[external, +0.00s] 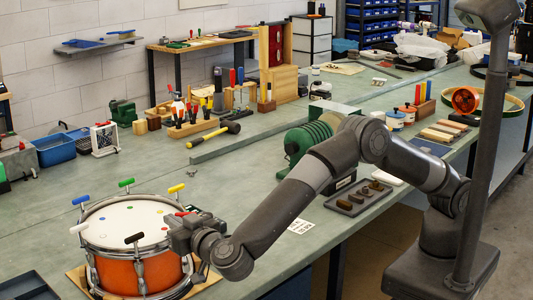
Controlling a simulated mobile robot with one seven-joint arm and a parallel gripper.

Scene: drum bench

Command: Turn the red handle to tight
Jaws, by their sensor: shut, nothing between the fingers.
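An orange drum (130,274) with a white head (120,222) and metal rim stands at the front left of the bench. Coloured T-handles sit around its rim: blue (81,200), green (126,183), yellow (176,188), white (79,228) and black (134,238). A bit of red, seemingly the red handle (184,213), shows at the drum's right side, right behind my gripper (176,234). Most of it is hidden by the gripper, so its angle and any contact cannot be told. My gripper is shut and empty, at the rim's right side.
A green machine (306,140) and a dark tray (358,197) lie along the bench under and behind my arm. The bench between drum and mallet is mostly clear.

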